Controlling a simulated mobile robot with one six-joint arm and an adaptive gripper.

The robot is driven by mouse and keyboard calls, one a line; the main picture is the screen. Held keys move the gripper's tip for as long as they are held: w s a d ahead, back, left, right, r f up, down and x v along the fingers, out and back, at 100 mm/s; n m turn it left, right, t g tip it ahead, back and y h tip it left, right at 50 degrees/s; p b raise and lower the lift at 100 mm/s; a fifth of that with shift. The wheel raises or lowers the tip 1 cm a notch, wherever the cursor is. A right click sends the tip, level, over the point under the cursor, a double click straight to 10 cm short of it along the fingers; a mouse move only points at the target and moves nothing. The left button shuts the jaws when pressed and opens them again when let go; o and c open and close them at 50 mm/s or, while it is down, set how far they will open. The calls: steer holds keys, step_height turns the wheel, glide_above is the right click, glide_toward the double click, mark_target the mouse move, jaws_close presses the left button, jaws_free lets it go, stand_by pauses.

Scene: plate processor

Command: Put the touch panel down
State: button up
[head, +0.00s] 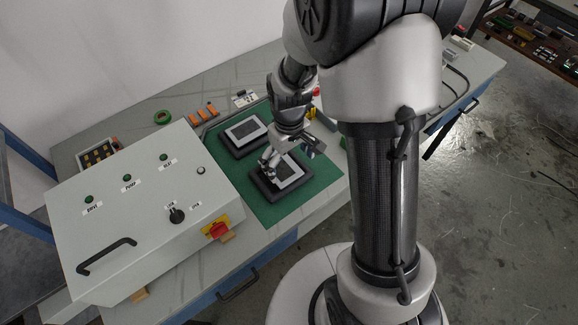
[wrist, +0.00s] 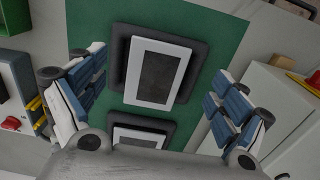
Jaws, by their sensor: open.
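Two touch panels with white frames and dark screens lie flat, each on a dark block on the green mat. In the head view, one panel (head: 244,131) is farther back. The nearer one (head: 290,170) is under my gripper (head: 290,155), which partly covers it. In the wrist view, one panel (wrist: 157,72) lies between and beyond my open fingers (wrist: 155,88). The other panel (wrist: 138,137) is at the bottom edge, mostly hidden by the gripper body. My fingers are spread wide with nothing between them; I cannot tell their exact height.
The green mat (head: 313,187) lies on a grey table (head: 182,258). A large white control box (head: 130,215) with a black handle and red-yellow switch stands left of the mat. Orange blocks (head: 203,112) and a green tape ring (head: 162,117) lie at the back.

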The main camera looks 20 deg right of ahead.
steer(key=s+r+m+t+p, duration=0.1)
steer(key=s+r, duration=0.3)
steer(key=r, duration=0.6)
steer(key=s+r+m+t+p, duration=0.1)
steer(key=s+r, duration=0.2)
steer(key=r, duration=0.7)
steer(key=s+a+r+m+t, duration=0.1)
steer(key=s+r, duration=0.4)
steer(key=s, duration=0.5)
steer(key=shift+s+m+t, duration=0.3)
steer(key=shift+s+t, duration=0.05)
steer(key=shift+t, duration=0.45)
steer(key=shift+o, duration=0.4)
steer(key=shift+r, duration=0.1)
